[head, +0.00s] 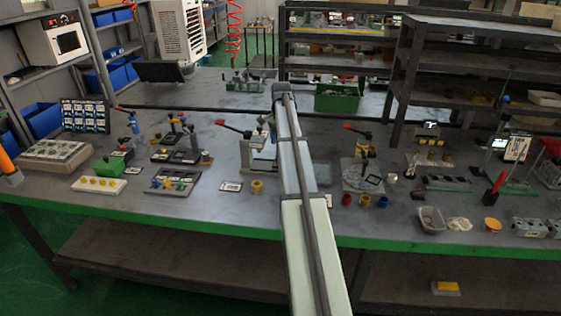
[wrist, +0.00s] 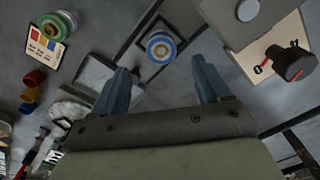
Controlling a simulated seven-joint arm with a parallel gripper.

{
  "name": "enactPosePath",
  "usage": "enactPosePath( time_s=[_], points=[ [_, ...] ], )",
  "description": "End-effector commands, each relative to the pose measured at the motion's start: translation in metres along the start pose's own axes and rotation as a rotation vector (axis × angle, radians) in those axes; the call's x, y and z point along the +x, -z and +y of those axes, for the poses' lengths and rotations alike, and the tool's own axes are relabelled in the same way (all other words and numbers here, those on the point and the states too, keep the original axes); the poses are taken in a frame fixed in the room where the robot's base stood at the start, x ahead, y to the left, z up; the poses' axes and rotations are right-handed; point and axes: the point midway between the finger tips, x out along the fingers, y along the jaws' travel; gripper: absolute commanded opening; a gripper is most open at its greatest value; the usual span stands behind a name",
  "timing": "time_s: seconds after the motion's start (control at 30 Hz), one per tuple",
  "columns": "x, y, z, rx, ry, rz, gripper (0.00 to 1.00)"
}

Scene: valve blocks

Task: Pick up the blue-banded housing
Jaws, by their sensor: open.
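The blue-banded housing (wrist: 161,47) is a round piece with a blue ring and a pale, yellowish centre in the wrist view. It stands on a dark square plate, just beyond the fingertips and roughly centred between them. My gripper (wrist: 161,67) is open, with two blue-grey fingers on either side of the line to the housing and nothing between them. No contact with the housing shows. In the head view my arm covers the middle of the bench, and I cannot make out the housing there for certain.
Another round housing (wrist: 57,25) stands beside a colour-marked card (wrist: 46,42). Red (wrist: 36,77), yellow (wrist: 32,95) and blue (wrist: 27,108) cups are at the left. A pale plate (wrist: 262,45) with a dark red-topped knob (wrist: 294,64) is at the right. The bench (head: 200,212) is crowded.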

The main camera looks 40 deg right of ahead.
Motion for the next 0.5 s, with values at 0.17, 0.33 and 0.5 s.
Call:
enactPosePath(
  time_s=[0.17,0.33,0.5],
  points=[
    [0.015,0.0,0.0,0.0,0.0,0.001,0.76],
    [0.024,-0.001,-0.001,0.0,0.0,0.0,0.76],
    [0.045,-0.003,-0.002,0.0,-0.001,0.0,0.76]
  ],
)
